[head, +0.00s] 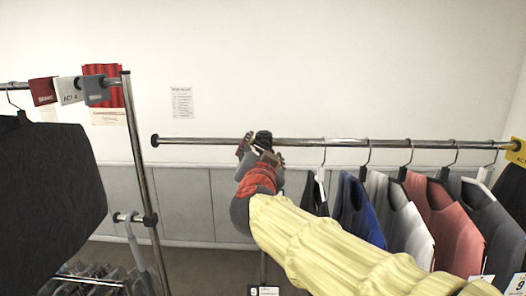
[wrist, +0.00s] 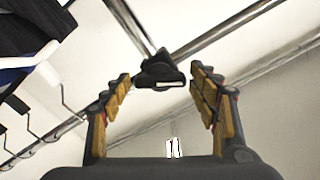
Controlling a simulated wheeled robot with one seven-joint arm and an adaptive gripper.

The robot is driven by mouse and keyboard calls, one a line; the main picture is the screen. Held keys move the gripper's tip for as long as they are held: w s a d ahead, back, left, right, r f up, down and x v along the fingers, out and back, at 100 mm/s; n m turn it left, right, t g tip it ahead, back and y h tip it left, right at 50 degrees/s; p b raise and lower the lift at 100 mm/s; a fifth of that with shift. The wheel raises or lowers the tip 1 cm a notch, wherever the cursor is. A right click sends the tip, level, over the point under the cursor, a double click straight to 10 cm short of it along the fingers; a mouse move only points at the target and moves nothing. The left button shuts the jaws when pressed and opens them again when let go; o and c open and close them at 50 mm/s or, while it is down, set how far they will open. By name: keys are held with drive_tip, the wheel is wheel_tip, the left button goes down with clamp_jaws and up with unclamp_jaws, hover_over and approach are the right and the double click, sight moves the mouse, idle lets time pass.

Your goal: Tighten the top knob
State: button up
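A black knob fitting (head: 263,138) sits on the metal top rail (head: 200,141) of the right clothes rack, where the upright meets it. In the wrist view the black fitting (wrist: 160,72) shows at the crossing of the metal tubes. My gripper (head: 261,152) is at this fitting, at the end of my arm with its yellow sleeve. In the wrist view my gripper (wrist: 160,74) is open, with its tan-padded fingers spread on both sides of the fitting. Clear gaps show between the pads and the fitting. The upright below is mostly hidden by my arm.
Several garments on hangers, including a blue one (head: 361,213) and a red one (head: 444,230), hang close to the right of my arm. A second rack (head: 140,165) with a large black garment (head: 48,180) stands at left. Floor shows between the racks.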

drive_tip(key=c, duration=0.9)
drive_tip(key=shift+o, duration=0.2)
drive_tip(key=shift+m, duration=0.3)
drive_tip(key=m+b, duration=0.2)
drive_tip(key=m, duration=0.3)
drive_tip(key=shift+f+m+b, duration=0.1)
drive_tip(key=shift+m+b, duration=0.2)
drive_tip(key=shift+b, duration=0.05)
drive_tip(key=m+b, duration=0.2)
drive_tip(key=m, duration=0.3)
drive_tip(key=shift+m+b, duration=0.3)
drive_tip(key=shift+b, duration=0.05)
drive_tip(key=o, duration=1.1)
drive_tip(key=shift+o, duration=0.3)
